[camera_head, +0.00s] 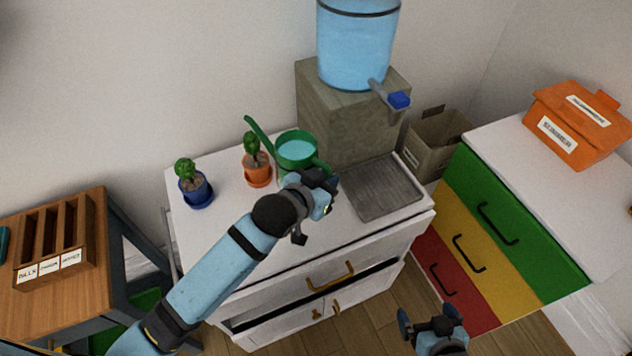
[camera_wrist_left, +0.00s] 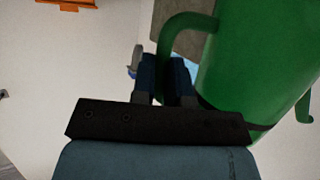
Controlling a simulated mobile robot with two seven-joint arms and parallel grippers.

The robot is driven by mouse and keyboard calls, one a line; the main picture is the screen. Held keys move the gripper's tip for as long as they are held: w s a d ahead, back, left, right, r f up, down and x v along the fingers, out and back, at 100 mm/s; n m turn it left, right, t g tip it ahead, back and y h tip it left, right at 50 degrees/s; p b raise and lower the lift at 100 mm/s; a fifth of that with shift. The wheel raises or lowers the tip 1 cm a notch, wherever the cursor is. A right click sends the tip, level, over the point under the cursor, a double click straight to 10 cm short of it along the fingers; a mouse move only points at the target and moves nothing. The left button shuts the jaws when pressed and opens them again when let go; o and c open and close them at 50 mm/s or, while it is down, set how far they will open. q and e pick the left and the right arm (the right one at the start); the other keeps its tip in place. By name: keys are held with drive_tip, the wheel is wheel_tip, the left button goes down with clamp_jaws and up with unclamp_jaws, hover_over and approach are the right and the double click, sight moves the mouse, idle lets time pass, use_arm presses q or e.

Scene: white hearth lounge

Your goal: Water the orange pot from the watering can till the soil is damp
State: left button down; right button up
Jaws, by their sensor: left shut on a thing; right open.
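The green watering can (camera_head: 297,138) stands upright on or just above the white cabinet top, with pale blue water showing inside. Its spout points to the upper left, beside the orange pot (camera_head: 258,176), which holds a small green plant. My left gripper (camera_head: 325,182) is shut on the can's handle; the left wrist view shows its fingers (camera_wrist_left: 165,75) at the green handle (camera_wrist_left: 184,22). Whether the can touches the cabinet is hard to tell. The soil in the orange pot looks brown; its dampness is unclear. My right gripper (camera_head: 431,318) is open and empty at the lower right, above the floor.
A blue pot (camera_head: 197,193) with a plant stands left of the orange pot. A water dispenser (camera_head: 345,110) with a blue tap (camera_head: 399,100) and a grey drip tray (camera_head: 381,189) are to the right.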

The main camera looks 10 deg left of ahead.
use_arm(q)
drive_tip(key=shift+s+a+f+m+g+h, duration=0.3)
drive_tip(key=shift+s+f+m+h, duration=0.2)
drive_tip(key=shift+f, duration=0.2)
drive_tip(key=shift+r, duration=0.1)
drive_tip(key=shift+s+r+n+g+h+p, duration=0.1)
drive_tip(key=shift+r+n+g+h+p, duration=0.2)
drive_tip(key=shift+r+p, duration=0.6)
drive_tip(key=shift+r+n+h+p, duration=0.1)
drive_tip(key=shift+r+n+p, duration=0.4)
drive_tip(key=shift+r, duration=0.55)
drive_tip(key=shift+f, duration=0.1)
